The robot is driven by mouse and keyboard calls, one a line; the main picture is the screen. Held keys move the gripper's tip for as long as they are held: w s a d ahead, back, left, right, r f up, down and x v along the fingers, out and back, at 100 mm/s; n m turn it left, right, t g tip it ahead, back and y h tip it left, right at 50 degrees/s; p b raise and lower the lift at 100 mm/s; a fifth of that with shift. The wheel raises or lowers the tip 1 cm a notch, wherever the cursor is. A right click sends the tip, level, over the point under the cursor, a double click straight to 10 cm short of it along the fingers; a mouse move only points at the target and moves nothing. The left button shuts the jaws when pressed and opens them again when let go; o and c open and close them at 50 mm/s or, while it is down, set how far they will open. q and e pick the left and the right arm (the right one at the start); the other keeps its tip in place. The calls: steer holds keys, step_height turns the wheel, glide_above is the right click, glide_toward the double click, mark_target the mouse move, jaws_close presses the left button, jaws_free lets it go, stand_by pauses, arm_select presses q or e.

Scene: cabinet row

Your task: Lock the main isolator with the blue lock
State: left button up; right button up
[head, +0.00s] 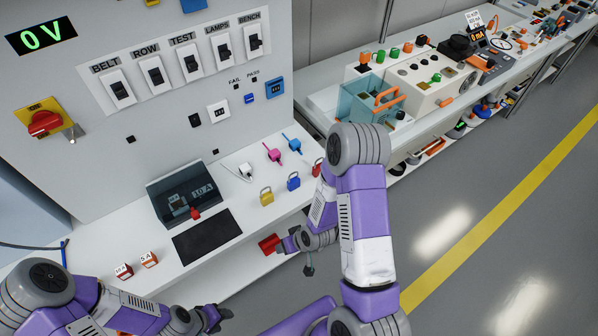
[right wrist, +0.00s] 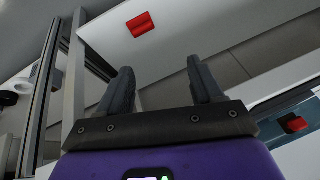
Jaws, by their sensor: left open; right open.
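The main isolator (head: 44,122) is a red rotary knob on a yellow plate at the left of the grey panel, with a small metal piece beside it. The blue lock (head: 293,183) stands on the white counter, between a yellow padlock (head: 266,197) and a red padlock (head: 317,168) partly hidden by my right arm. My left gripper (head: 217,317) is open and empty low in the head view, in front of the counter. My right gripper (head: 296,256) is open at the counter's front edge, below the blue lock. Its empty fingers show in the right wrist view (right wrist: 162,82).
A red block (head: 268,243) is close to my right gripper. A dark clear-lidded box (head: 187,190) and black mat (head: 207,237) occupy the counter's middle. Pink (head: 272,154) and blue (head: 291,143) items lie behind the locks. A bench with devices (head: 430,85) runs right.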

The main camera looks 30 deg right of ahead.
mark_target(295, 184)
arm_select(q)
step_height(295, 184, up, 5)
steer(key=p, duration=0.4)
arm_select(e)
steer(key=w+d+r+n+t+h, duration=0.1)
steer(key=w+d+r+t, duration=0.1)
steer(key=w+d+r, duration=0.35)
steer(key=w+d+r+n+t+h, duration=0.1)
steer(key=w+d+r+t, duration=0.15)
steer(key=d+r, duration=0.55)
steer(key=w+a+f+b, duration=0.1)
steer(key=w, duration=0.1)
steer(key=w+a+f+b, duration=0.1)
steer(key=f+b, duration=0.1)
steer(key=w+a+f+b, duration=0.1)
steer(key=w, duration=0.1)
steer(key=shift+w+f+b, duration=0.3)
steer(key=shift+w+b, duration=0.05)
arm_select(q)
steer(key=shift+s+f+b, duration=0.15)
steer(key=shift+f+b, duration=0.1)
steer(key=shift+f, duration=1.05)
steer(key=shift+s+f+b, duration=0.1)
steer(key=shift+f+b, duration=0.1)
steer(key=shift+f, duration=1.05)
arm_select(e)
steer(key=shift+w+f, duration=0.35)
steer(key=shift+w, duration=0.2)
steer(key=shift+c, duration=0.3)
